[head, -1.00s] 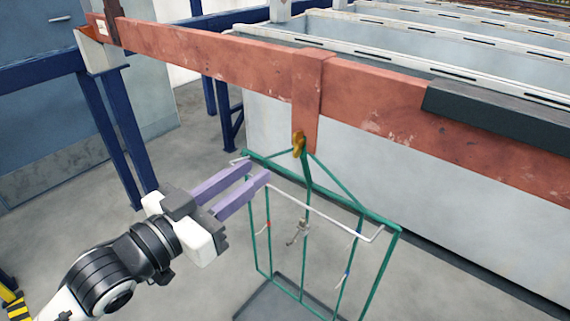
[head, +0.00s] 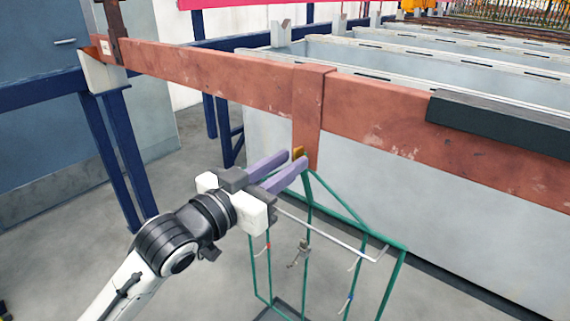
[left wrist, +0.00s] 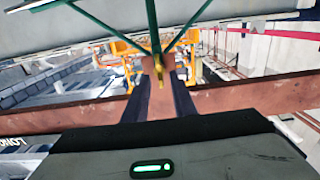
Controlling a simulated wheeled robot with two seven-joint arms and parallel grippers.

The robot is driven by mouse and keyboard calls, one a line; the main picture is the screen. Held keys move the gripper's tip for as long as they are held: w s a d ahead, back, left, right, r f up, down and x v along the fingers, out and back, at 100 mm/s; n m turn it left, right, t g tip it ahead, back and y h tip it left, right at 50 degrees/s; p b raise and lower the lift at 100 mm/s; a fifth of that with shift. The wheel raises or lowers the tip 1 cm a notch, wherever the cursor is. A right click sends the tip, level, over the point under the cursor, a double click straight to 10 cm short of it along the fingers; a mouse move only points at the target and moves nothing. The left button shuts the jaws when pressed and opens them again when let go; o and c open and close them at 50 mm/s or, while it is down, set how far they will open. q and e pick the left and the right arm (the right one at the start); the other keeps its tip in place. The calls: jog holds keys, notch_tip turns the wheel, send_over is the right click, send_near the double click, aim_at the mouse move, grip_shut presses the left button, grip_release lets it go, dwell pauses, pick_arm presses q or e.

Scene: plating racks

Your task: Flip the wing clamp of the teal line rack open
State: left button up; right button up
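The teal line rack (head: 372,245) is a green wire frame hanging from a bracket on a rust-red beam (head: 220,70). Its wing clamp (head: 298,152) is a small brass piece at the rack's top, against the bracket. My right gripper is out of view.
A white crossbar (head: 330,233) with small clips spans the rack. Pale tanks (head: 400,70) stand behind the beam. A dark block (head: 500,118) lies along the beam at right. Blue supports (head: 125,150) stand at left, with open floor between.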

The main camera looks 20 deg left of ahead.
pick_arm(q)
grip_shut()
